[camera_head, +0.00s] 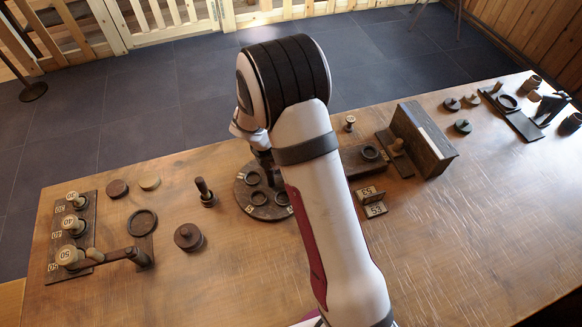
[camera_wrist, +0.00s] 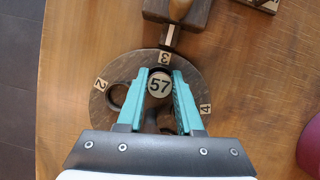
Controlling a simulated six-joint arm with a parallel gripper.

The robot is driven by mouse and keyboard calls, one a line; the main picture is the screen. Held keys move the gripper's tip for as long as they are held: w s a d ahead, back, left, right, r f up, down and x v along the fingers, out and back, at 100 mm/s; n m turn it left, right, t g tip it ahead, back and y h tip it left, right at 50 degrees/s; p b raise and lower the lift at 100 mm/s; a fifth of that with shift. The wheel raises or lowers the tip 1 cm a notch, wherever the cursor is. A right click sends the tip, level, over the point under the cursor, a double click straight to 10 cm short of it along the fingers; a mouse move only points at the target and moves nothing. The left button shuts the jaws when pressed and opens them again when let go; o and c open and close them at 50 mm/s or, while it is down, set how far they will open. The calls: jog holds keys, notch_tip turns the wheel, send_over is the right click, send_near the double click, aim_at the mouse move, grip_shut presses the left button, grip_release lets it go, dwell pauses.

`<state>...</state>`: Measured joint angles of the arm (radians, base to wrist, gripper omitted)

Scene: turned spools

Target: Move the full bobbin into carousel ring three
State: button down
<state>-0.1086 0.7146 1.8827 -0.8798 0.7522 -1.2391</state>
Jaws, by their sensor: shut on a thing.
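The dark round carousel (camera_head: 240,192) lies on the table, with several rings on it. In the wrist view, the carousel (camera_wrist: 98,103) shows tags 2, 3 and 4 at its rim. My gripper (camera_wrist: 163,76) is shut on a bobbin (camera_wrist: 160,86) with a pale round top marked 57, one teal finger on each side. The bobbin is over the carousel, just inside tag 3 (camera_wrist: 164,57). The ring under it is hidden, so I cannot tell whether the bobbin is seated or held above. In the head view my arm hides most of the gripper and the bobbin.
A rack (camera_head: 53,258) with numbered spools stands at the left, near a dark ring (camera_head: 142,222). A dark spindle (camera_head: 205,192) and a round knobbed piece (camera_head: 188,237) stand left of the carousel. An upright board (camera_head: 425,140) and a tag block (camera_head: 372,202) stand right. The front right table is clear.

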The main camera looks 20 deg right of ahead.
jog(key=shift+c, duration=2.4)
grip_release()
jog(key=shift+r, duration=0.1)
jog(key=shift+r, duration=4.15)
